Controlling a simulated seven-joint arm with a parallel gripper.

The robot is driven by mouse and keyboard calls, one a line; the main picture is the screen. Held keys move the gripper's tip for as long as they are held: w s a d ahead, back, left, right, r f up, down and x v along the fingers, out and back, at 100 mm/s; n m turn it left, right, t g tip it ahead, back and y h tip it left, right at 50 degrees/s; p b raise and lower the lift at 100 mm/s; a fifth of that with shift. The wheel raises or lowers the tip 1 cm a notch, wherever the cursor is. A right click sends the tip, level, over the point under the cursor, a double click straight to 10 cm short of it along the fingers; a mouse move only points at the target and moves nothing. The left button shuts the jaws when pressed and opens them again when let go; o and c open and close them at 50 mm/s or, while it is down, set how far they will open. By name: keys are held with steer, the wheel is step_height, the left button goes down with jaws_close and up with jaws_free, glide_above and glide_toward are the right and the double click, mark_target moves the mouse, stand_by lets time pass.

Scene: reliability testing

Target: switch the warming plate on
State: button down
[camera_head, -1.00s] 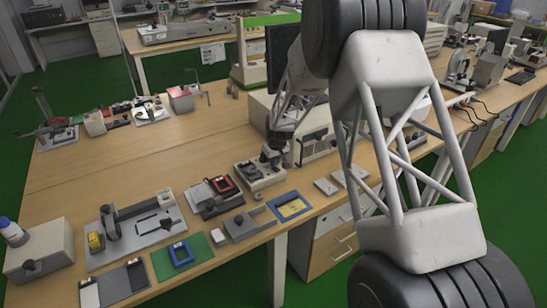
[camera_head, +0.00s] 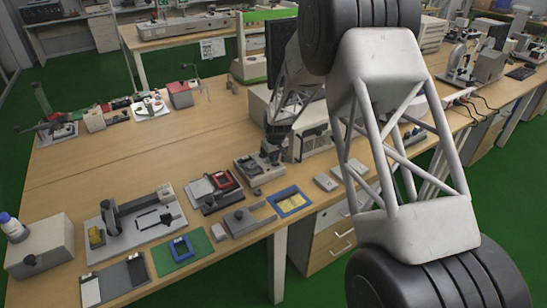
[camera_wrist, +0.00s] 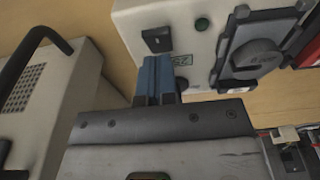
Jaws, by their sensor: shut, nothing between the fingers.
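The warming plate appears to be the pale box (camera_head: 246,166) under my gripper on the near bench; it also fills the upper middle of the wrist view (camera_wrist: 194,42). In the head view my gripper (camera_head: 269,157) is partly hidden.
A large pale instrument (camera_head: 312,147) stands close on the right. A vented housing with a black handle (camera_wrist: 45,95) is at the wrist view's left.

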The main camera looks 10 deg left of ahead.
mark_target(277, 164)
steer(key=shift+s+d+f, duration=0.2)
steer(key=shift+s+f, duration=0.05)
steer(key=shift+s, duration=0.05)
steer(key=shift+s+d+r, duration=0.25)
steer(key=shift+s+d, duration=0.1)
steer(key=shift+d, duration=0.05)
steer(key=shift+r, duration=0.1)
steer(key=shift+w+a+r, duration=0.15)
steer(key=shift+r, duration=0.55)
step_height(277, 164, up, 12)
steer(key=s+d, duration=0.1)
steer(key=shift+r, duration=0.25)
